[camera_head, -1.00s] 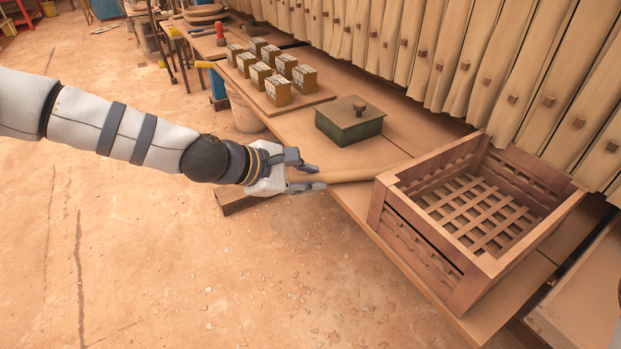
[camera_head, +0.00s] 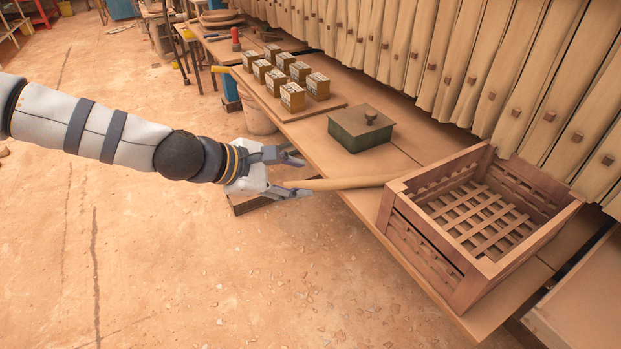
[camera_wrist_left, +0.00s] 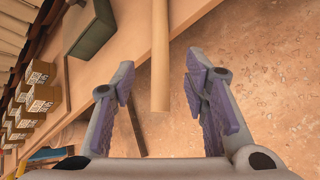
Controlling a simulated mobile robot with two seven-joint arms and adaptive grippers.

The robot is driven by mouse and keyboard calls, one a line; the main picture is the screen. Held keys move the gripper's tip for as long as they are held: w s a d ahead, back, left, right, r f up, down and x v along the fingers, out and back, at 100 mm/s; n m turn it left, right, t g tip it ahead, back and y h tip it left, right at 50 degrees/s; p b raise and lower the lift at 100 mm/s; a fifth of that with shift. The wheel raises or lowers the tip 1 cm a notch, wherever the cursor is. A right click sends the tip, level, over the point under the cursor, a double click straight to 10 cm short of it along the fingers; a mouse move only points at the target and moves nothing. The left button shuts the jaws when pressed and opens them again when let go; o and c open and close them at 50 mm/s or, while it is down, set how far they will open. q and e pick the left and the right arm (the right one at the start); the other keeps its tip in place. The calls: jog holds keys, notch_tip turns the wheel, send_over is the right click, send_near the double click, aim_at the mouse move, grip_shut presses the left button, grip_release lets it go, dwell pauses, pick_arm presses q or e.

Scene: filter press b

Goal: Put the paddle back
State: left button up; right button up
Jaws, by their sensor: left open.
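The paddle's pale wooden handle (camera_head: 345,183) lies across the bench edge beside the crate, its end sticking out over the floor. The rest of the paddle is hidden by the crate. My left gripper (camera_head: 297,177) is open and empty, just off the handle's end. In the left wrist view the handle (camera_wrist_left: 160,60) points down between the two spread fingers of the gripper (camera_wrist_left: 165,95), apart from both. My right gripper is not in view.
A slatted wooden crate (camera_head: 392,207) stands on the bench (camera_head: 425,140) at the right. A green lidded box (camera_head: 345,135) and several labelled blocks (camera_head: 292,97) on a board stand farther back. Hanging cloths line the back. The floor at the left is open.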

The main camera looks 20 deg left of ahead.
pick_arm(q)
jog(key=s+d+f+m+g+y+p, duration=0.1)
jog(key=s+d+f+m+g, duration=0.15)
jog(key=s+f+m, duration=0.55)
jog(key=s+d+f+m+g+y, duration=0.15)
jog(key=s+f+g, duration=0.35)
jog(key=s, duration=0.7)
jog(key=s+a+f+m+g+y, duration=0.1)
jog(key=s+a+f+m, duration=0.1)
jog(key=s+m, duration=0.3)
jog(key=s+a+f+m+g+y, duration=0.1)
jog(key=s+f+m, duration=0.3)
jog(key=s, duration=0.9)
jog(key=shift+s+a+f+m+g+y, duration=0.3)
jog(key=shift+a+m+g+y, duration=0.25)
jog(key=shift+m, duration=0.4)
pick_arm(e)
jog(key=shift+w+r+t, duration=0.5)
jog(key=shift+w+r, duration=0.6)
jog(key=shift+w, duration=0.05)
pick_arm(q)
jog(key=shift+d, duration=0.15)
